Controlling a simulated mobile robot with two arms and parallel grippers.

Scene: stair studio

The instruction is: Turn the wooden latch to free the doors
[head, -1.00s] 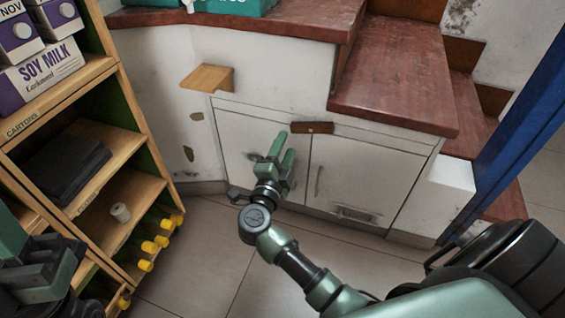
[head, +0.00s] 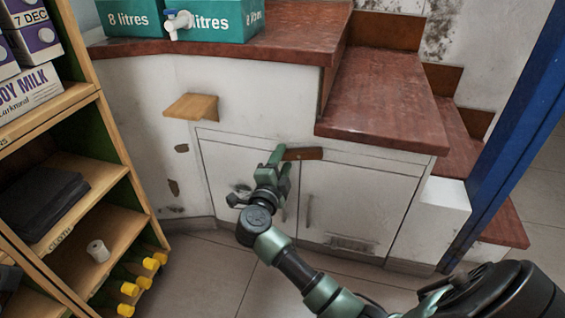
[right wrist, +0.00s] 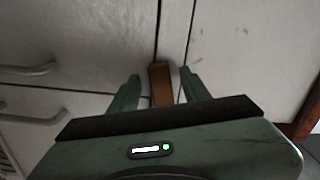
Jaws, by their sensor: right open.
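The wooden latch (head: 308,154) is a short brown bar lying nearly level across the top of the seam between two white cabinet doors, the left (head: 225,170) and the right (head: 360,200). My right gripper (head: 279,160) is at the left end of the latch, with its fingers pointing at the cabinet. In the right wrist view the latch (right wrist: 160,82) shows between the two spread fingers of my right gripper (right wrist: 160,88), with a visible gap on each side. The gripper hides part of the left door and its handle. My left gripper does not show clearly.
A red-brown counter (head: 230,52) and steps (head: 385,100) overhang the cabinet. A wooden shelf unit (head: 110,150) stands at left, a blue post (head: 515,130) at right. The floor before the doors is open.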

